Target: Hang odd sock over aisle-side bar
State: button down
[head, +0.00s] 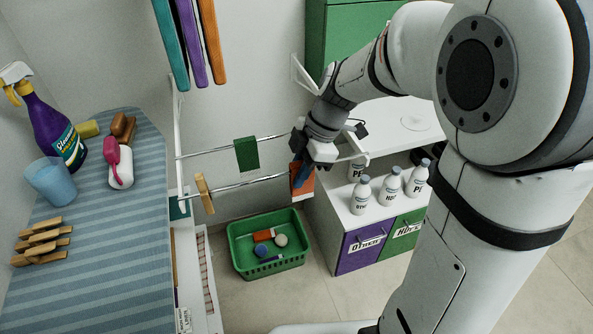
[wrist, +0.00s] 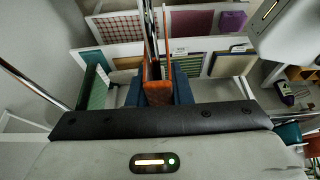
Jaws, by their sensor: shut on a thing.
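My gripper (head: 306,172) is shut on an orange sock (head: 302,177) at the right end of the nearer metal bar (head: 250,182). In the wrist view the sock (wrist: 158,92) sits between the blue fingers, and the bar (wrist: 150,35) runs in line with it. The sock seems to straddle the bar, with an orange part on either side. The fingers hide part of it, so I cannot tell whether it rests on the bar. A green cloth (head: 246,153) hangs over the farther bar (head: 275,136); it also shows in the wrist view (wrist: 93,85).
A tan piece (head: 203,193) is on the nearer bar's left end. A green basket (head: 268,269) with small items stands on the floor below. White bottles (head: 361,195) stand on the cabinet at right. A striped counter (head: 100,250) at left holds a spray bottle (head: 52,125).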

jog(key=shift+f, duration=0.2)
jog(key=c, duration=1.2)
grip_release()
jog(key=shift+c, duration=0.2)
jog(key=v, duration=0.7)
jog(key=shift+d+r+p, duration=0.25)
jog(key=shift+r+p, duration=0.05)
jog(key=shift+r, duration=0.1)
jog(key=s+d+r+m+t+h+p, duration=0.1)
jog(key=s+d+m+t+h+p, duration=0.1)
jog(key=s+m, duration=0.4)
jog(key=s+d+r+m+t+h+p, duration=0.1)
jog(key=s+d+m+p, duration=0.3)
jog(key=m, duration=1.1)
jog(key=shift+s+d+r+t+h, duration=0.4)
jog(key=shift+s+d+r+h, duration=0.25)
jog(key=shift+s+d, duration=0.85)
jog(key=shift+w+d, duration=0.2)
jog(key=shift+w, duration=0.05)
